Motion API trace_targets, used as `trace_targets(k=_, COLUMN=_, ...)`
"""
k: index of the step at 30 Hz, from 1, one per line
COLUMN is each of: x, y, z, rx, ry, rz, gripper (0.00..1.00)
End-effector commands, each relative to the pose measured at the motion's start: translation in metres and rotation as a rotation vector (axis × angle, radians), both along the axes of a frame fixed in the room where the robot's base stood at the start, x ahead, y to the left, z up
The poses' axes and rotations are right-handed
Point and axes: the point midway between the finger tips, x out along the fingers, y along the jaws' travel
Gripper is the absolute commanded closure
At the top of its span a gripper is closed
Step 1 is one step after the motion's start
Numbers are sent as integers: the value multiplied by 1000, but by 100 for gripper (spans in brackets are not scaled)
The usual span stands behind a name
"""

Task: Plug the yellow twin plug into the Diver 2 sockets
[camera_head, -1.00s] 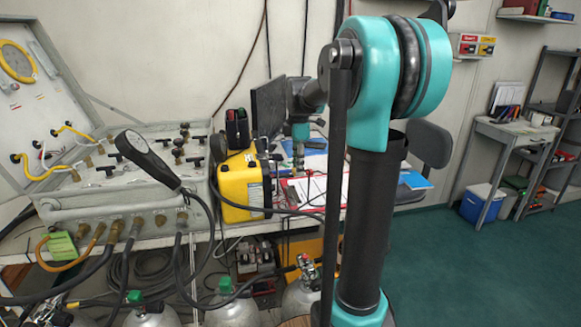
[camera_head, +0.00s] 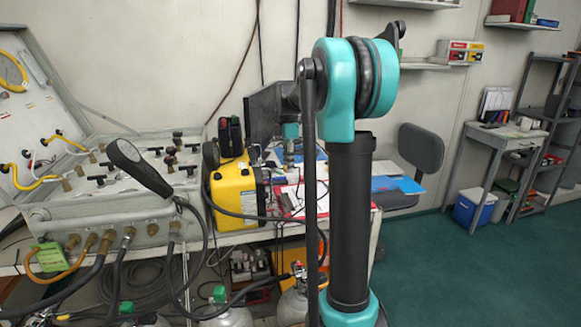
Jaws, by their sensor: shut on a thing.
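My gripper (camera_head: 289,160) is small and far off, beyond my arm's black column, pointing down over the desk to the right of the yellow box. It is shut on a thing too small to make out. I cannot pick out a yellow twin plug anywhere for certain. The yellow box (camera_head: 236,196) stands upright on the desk, with a dark handset unit (camera_head: 230,135) behind it. The open grey air panel case (camera_head: 110,218) is at the left, with valves, fittings and yellow hoses (camera_head: 25,183). No socket labelled Diver 2 is readable.
Red and blue papers (camera_head: 398,184) lie on the desk, with a monitor (camera_head: 262,115) and grey chair (camera_head: 421,148) nearby.

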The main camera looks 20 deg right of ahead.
Motion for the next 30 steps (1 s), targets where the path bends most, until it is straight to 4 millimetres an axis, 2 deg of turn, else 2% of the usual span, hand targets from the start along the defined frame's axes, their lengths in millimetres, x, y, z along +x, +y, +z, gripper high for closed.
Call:
trace_targets(k=12, x=39, y=0, z=0, rx=0, ry=0, rz=0, gripper=100)
trace_targets(k=30, x=38, y=49, z=0, rx=0, ry=0, rz=1, gripper=100)
